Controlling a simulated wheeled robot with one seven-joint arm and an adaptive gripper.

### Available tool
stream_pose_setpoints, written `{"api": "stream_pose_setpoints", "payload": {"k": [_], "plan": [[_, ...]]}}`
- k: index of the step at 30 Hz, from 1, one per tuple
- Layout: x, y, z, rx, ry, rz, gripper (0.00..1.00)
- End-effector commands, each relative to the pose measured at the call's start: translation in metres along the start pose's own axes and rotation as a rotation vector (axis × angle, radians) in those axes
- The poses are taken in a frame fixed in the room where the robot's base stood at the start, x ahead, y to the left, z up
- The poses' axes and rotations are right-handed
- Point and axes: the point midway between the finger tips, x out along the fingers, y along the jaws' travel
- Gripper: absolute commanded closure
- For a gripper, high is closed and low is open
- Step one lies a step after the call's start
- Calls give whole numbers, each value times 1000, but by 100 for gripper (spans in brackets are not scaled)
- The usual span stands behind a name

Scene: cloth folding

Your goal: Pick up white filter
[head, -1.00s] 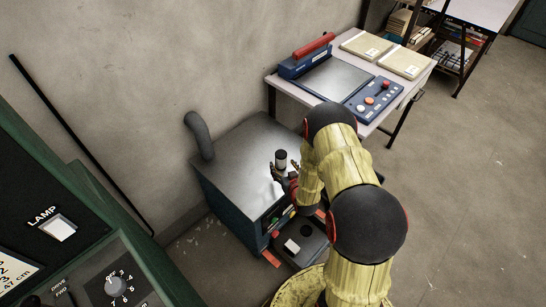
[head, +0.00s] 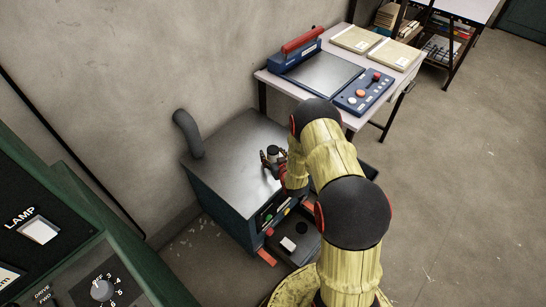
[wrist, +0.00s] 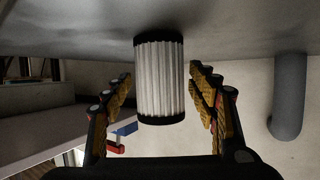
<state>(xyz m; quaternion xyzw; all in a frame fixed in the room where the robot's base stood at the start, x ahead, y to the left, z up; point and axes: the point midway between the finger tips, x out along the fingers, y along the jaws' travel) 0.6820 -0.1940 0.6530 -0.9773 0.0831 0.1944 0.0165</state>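The white filter (wrist: 160,82) is a pleated white cylinder with black end caps. In the wrist view, which appears upside down, it stands on the grey metal cabinet top (head: 232,150). My gripper (wrist: 160,95) is open, with one yellow-and-black finger on each side of the filter. Narrow gaps show between the fingers and the filter, so it does not look gripped. In the head view my gripper (head: 274,162) is low at the cabinet top, partly hidden by my arm.
A grey pipe (head: 187,134) rises at the cabinet's back left corner. A table (head: 272,80) with a blue machine (head: 325,72) stands behind to the right. A dark tray (head: 300,250) with a white piece is below the cabinet's front. The cabinet top left of the filter is clear.

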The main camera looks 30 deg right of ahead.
Motion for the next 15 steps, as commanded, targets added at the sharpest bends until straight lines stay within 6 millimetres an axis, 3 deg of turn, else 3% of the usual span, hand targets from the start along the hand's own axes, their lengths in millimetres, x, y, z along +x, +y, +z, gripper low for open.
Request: {"api": "stream_pose_setpoints", "payload": {"k": [15], "plan": [[0,0,0,0,0,0,73]]}}
